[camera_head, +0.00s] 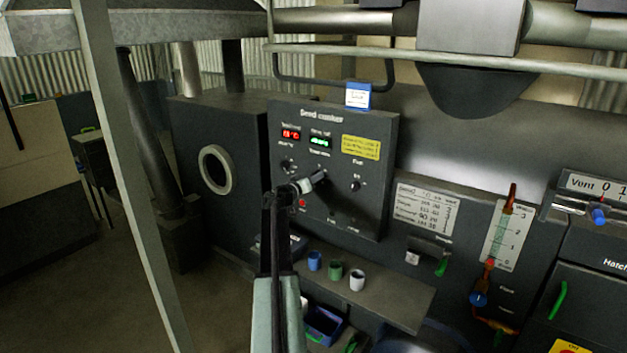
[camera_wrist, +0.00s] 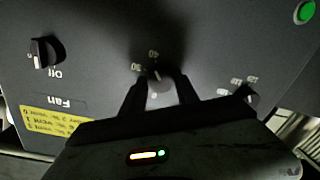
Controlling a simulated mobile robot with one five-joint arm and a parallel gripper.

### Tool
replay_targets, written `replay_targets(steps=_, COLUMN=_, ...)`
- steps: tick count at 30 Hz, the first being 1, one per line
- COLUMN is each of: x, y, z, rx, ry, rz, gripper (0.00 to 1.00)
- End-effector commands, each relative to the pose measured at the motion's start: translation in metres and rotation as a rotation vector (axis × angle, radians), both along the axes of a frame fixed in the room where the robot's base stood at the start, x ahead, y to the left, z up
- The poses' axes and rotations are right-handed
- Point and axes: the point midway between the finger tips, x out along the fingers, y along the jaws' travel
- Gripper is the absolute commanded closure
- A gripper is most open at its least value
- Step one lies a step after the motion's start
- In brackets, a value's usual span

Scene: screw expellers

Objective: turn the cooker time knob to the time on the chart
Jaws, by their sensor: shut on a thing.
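The seed cooker panel (camera_head: 330,218) faces me, with a red display (camera_head: 291,134) and a green display (camera_head: 320,142). My gripper (camera_head: 314,183) is at the middle knob, below the green display. In the wrist view my gripper (camera_wrist: 160,92) is shut on the time knob (camera_wrist: 157,82), with one finger on each side. Marks such as 30 and 40 show around the knob; its exact setting is hard to read. The chart (camera_head: 425,211) is a white sheet right of the panel, with rows too small to read surely.
A fan knob (camera_head: 355,185) is right of my gripper and another knob (camera_head: 288,166) is left of it. A shelf below holds a blue cup (camera_head: 314,261), a green cup (camera_head: 335,271) and a white cup (camera_head: 357,280). A slanted post (camera_head: 130,170) stands at left.

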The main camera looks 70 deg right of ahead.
Motion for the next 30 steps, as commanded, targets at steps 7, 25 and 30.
replay_targets(steps=7, x=-0.0008, y=0.0005, z=-0.0014, rx=-0.03, ry=-0.123, rz=-0.002, gripper=1.0)
replay_targets(steps=25, x=-0.0001, y=0.0004, z=-0.0007, rx=-0.048, ry=-0.188, rz=0.0, gripper=1.0)
replay_targets(steps=30, x=0.0001, y=0.0003, z=-0.0005, rx=-0.048, ry=-0.187, rz=0.0, gripper=0.47)
